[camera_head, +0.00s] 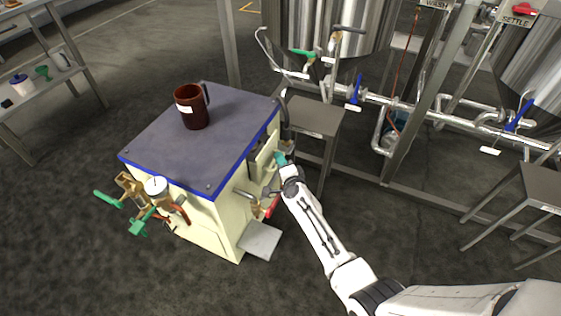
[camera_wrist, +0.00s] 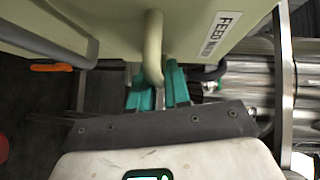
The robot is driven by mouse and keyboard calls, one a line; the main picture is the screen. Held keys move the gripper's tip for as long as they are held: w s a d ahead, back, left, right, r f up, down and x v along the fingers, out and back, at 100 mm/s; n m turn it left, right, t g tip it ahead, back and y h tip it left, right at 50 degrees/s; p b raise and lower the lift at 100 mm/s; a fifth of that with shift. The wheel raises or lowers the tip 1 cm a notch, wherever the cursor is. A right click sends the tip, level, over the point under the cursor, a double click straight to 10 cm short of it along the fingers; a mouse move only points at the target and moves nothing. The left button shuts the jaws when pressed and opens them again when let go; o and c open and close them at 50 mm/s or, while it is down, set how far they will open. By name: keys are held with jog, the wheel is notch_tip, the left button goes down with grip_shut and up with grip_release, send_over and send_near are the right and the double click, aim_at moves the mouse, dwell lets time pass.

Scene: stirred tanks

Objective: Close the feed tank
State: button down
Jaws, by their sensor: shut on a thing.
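The feed tank shows in the wrist view as a cream panel (camera_wrist: 190,20) with a "FEED" label (camera_wrist: 217,35); the rest of the label is hard to read. A curved cream handle (camera_wrist: 153,45) stands out from this panel. My gripper (camera_wrist: 157,92), with teal fingers, is shut on the handle. In the head view my gripper (camera_head: 282,160) is at the right side of a cream cabinet (camera_head: 228,225) with a blue-edged grey top. Cream parts and a dark gap show there beside the fingers, partly hidden by my wrist.
A brown mug (camera_head: 193,106) stands on the cabinet's grey top (camera_head: 225,105). Valves with green handles (camera_head: 140,220) and a gauge (camera_head: 156,187) stick out at the cabinet's left. A grey table (camera_head: 315,118), pipes and steel tanks stand behind. Dark floor is free in front.

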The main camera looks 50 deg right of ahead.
aim_at(270, 157)
jog(key=shift+w+a, duration=0.35)
jog(key=shift+w, duration=0.45)
jog(key=shift+w+a, duration=0.35)
jog(key=shift+w, duration=0.45)
jog(key=c, duration=1.2)
grip_release()
jog(key=shift+w, duration=0.1)
